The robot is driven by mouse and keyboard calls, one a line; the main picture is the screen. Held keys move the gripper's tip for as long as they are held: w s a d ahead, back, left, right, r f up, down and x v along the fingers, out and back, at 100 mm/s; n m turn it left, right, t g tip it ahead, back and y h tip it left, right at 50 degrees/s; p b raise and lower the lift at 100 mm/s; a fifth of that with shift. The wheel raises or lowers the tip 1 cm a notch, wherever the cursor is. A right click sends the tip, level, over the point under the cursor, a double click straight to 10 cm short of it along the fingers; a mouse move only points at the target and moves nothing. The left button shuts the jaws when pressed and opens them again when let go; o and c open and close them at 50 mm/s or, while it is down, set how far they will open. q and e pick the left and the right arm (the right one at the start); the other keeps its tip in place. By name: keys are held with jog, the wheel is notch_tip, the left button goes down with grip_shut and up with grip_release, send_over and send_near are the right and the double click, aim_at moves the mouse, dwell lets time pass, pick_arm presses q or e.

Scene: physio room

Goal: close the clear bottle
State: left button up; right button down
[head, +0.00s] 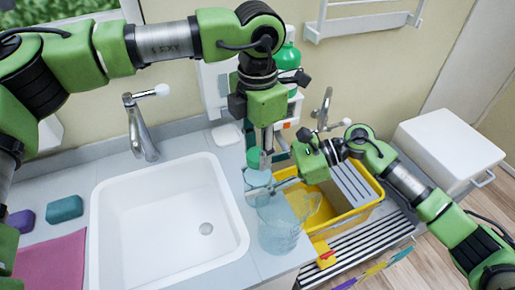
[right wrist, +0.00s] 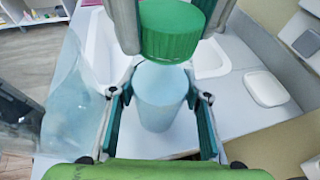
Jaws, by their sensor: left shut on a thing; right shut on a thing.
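The clear bottle (head: 258,178) is a pale blue see-through cup shape, upright near the sink's right edge. It also shows in the right wrist view (right wrist: 160,98). My right gripper (head: 262,190) is shut on it from the right, one finger on each side (right wrist: 160,100). A green ribbed cap (head: 256,158) is right above the bottle's top; in the right wrist view the cap (right wrist: 171,32) overlaps the far rim. My left gripper (head: 266,150) points down and is shut on the cap. I cannot tell whether cap and bottle touch.
A clear jug (head: 279,232) stands close in front of the bottle. A yellow bin (head: 368,210) is to the right, behind a drain rack (head: 375,240). The white sink (head: 165,225) is empty. A tap (head: 140,130) stands behind it. Sponges (head: 65,209) lie left.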

pick_arm(q)
jog(key=m, duration=0.4)
jog(key=shift+m, duration=0.3)
jog(key=o, duration=1.3)
jog(key=shift+r, duration=0.15)
notch_tip(320, 180, up, 12)
jog(key=shift+f, duration=0.15)
pick_arm(e)
jog(key=c, duration=1.1)
grip_release()
jog(key=shift+o, duration=0.2)
jog(key=s+v, duration=0.1)
jog(key=v, duration=0.7)
jog(key=shift+w, duration=0.5)
